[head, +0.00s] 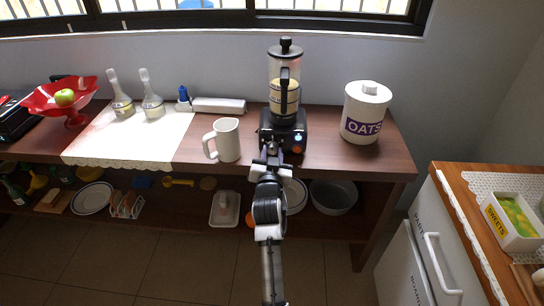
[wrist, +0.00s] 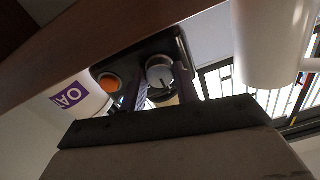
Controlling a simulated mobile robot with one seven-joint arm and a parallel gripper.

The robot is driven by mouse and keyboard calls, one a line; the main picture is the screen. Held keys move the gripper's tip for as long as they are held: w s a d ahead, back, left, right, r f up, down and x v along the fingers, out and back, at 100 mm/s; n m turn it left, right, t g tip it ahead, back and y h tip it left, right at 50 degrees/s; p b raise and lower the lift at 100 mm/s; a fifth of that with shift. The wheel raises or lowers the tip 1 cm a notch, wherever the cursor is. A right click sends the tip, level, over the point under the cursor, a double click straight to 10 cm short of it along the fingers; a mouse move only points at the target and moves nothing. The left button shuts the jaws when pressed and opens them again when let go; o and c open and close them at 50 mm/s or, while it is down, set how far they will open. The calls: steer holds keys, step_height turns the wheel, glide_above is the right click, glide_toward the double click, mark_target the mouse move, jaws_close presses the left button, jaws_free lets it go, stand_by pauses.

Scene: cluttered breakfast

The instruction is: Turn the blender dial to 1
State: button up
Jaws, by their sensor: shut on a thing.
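The blender (head: 284,128) stands upright on the wooden counter, with a dark base and a clear jug holding something pale yellow. Its round grey dial (wrist: 160,72) is on the base front, beside an orange button (wrist: 109,83), which also shows in the head view (head: 297,149). My gripper (head: 271,150) reaches the base front from below. In the wrist view my gripper (wrist: 162,85) has one finger on each side of the dial, shut on it. A dark pointer mark shows on the dial; its number cannot be read. In the head view my gripper hides the dial.
A white mug (head: 228,140) stands close left of the blender. A white OATS canister (head: 365,112) stands to the right, with bare counter between. A lower shelf holds a grey bowl (head: 334,197) and other dishes.

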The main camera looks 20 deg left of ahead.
steer(key=shift+r, duration=0.1)
stand_by(0.3)
steer(key=o, duration=1)
steer(key=shift+c, duration=0.2)
steer(key=b+v, duration=0.2)
steer(key=v, duration=1.1)
steer(key=shift+s+d, duration=0.15)
steer(key=shift+s, duration=0.2)
